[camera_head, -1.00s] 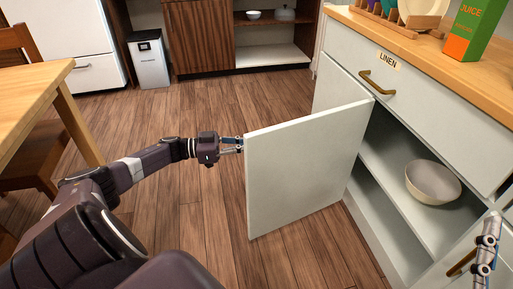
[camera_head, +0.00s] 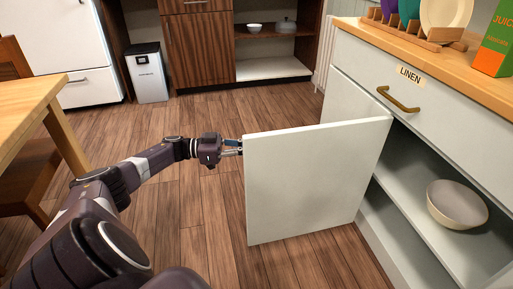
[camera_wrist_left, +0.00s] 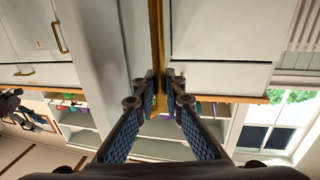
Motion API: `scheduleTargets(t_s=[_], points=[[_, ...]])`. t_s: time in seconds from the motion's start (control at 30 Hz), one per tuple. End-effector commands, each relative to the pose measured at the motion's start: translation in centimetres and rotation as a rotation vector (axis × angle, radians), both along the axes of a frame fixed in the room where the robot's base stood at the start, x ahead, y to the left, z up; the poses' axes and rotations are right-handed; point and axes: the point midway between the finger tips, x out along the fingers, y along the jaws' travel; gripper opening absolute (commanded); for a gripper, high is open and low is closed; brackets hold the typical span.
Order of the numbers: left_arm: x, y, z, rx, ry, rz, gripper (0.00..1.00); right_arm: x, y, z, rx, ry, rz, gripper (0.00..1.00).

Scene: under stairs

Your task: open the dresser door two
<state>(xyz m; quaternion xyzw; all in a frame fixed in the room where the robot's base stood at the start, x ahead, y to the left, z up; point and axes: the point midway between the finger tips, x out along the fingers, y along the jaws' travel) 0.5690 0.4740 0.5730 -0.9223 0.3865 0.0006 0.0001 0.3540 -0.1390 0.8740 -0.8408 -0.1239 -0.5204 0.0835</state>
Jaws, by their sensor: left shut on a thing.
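The pale grey dresser (camera_head: 345,97) stands on the right with a wide door (camera_head: 310,185) swung well out into the room. The door's near face is towards me, and its free edge points left. My left gripper (camera_head: 240,147) is at that free edge, its tips partly hidden behind the door. In the left wrist view its fingers (camera_wrist_left: 161,76) are closed around a brass bar (camera_wrist_left: 156,35), which looks like the door handle. The handle does not show in the head view. My right gripper is not in view.
A bowl (camera_head: 457,203) sits on a shelf inside the open dresser. Above is a drawer labelled LINEN with a brass handle (camera_head: 398,99). A wooden table (camera_head: 25,110) and chair are at the left. Wooden floor (camera_head: 200,215) is clear around the door.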

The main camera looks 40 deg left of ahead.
Motion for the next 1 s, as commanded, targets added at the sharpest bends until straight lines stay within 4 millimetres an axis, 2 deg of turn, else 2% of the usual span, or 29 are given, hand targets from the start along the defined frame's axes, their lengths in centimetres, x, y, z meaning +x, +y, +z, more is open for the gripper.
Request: scheduleTargets(t_s=[0.13, 0.17, 0.3, 0.67, 0.83, 1.0], points=[[-0.1, 0.3, -0.3, 0.006, 0.007, 0.005, 0.0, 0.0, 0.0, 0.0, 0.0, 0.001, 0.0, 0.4], [-0.1, 0.3, -0.3, 0.006, 0.007, 0.005, 0.11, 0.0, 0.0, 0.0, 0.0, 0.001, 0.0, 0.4], [-0.1, 0.2, -0.2, 0.004, 0.004, 0.004, 0.27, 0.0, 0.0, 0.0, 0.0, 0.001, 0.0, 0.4], [-0.4, 0.4, -0.1, 0.002, 0.002, 0.002, 0.27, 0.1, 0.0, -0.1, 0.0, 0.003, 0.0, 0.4], [-2.1, 2.3, -0.1, 0.004, 0.004, 0.005, 0.27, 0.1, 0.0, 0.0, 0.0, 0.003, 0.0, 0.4], [-4.9, 5.1, -0.1, 0.004, 0.006, 0.007, 0.27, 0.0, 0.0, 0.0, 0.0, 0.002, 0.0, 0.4]])
